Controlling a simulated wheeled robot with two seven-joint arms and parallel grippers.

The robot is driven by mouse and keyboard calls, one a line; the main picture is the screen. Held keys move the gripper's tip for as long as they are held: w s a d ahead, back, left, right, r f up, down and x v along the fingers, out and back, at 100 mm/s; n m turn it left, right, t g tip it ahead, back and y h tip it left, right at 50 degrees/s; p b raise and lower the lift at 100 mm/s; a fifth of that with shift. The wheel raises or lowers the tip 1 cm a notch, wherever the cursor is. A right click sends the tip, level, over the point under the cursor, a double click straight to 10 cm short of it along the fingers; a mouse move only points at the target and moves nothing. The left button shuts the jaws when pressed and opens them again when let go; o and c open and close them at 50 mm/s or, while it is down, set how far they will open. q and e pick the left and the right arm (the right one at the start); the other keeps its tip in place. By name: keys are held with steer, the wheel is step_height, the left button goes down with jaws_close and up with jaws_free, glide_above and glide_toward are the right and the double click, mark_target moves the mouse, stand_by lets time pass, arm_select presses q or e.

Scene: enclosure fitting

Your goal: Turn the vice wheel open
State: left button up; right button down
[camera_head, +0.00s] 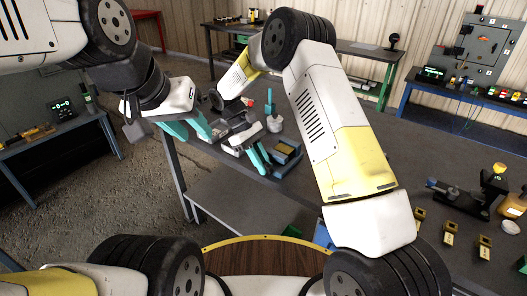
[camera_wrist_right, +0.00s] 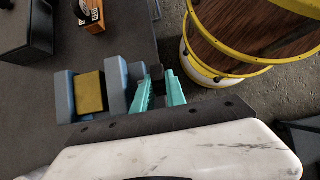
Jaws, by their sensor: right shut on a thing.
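The vice is blue-grey and sits near the front edge of the dark table in the head view (camera_head: 290,158), with a yellow block (camera_head: 285,149) between its jaws. In the right wrist view the vice (camera_wrist_right: 117,88) and yellow block (camera_wrist_right: 90,92) show clearly. The dark vice wheel (camera_wrist_right: 138,72) is at the side of the vice, partly hidden by my teal fingers. My right gripper (camera_wrist_right: 158,76) is shut on the wheel; it also shows in the head view (camera_head: 264,165). My left gripper (camera_head: 188,133) is open and empty, left of the table's items.
Small parts and a white bottle (camera_head: 275,124) stand behind the vice. A black stand (camera_head: 488,192) and several yellow-tagged blocks (camera_head: 447,232) are at the right. A stretch of bare tabletop (camera_head: 430,140) lies between.

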steer(key=c, duration=1.4)
jaws_free()
steer(key=shift+o, duration=0.2)
steer(key=v, duration=0.8)
steer(key=shift+f, duration=0.1)
